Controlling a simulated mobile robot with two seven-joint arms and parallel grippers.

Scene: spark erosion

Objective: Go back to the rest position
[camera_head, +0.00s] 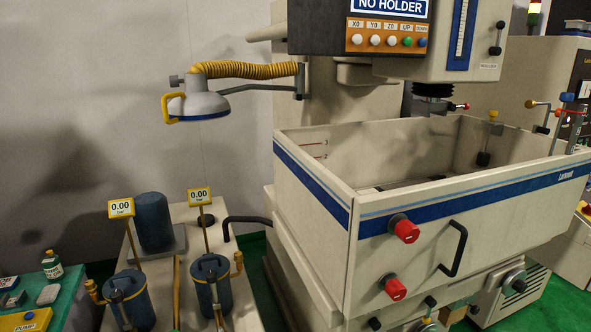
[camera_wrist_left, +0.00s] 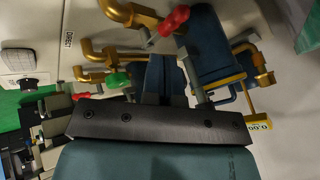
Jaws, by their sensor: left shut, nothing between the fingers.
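My left gripper (camera_wrist_left: 165,82) shows in the left wrist view, with its dark fingers together at the middle above the black mounting bar. It is shut and empty. Neither gripper shows in the head view, and my right gripper is in neither view. Behind the left fingers are a blue canister (camera_wrist_left: 212,45), brass pipes (camera_wrist_left: 125,14), a red handle (camera_wrist_left: 174,20) and a green handle (camera_wrist_left: 117,80). I cannot tell whether the fingers touch any of them.
In the head view, the machine tank (camera_head: 460,215) with red knobs stands at the right. A lamp-like hood (camera_head: 202,105) hangs at the upper left. Blue filter canisters (camera_head: 212,285) with gauge signs stand below it. A green-topped table (camera_head: 62,290) holds small items at the left.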

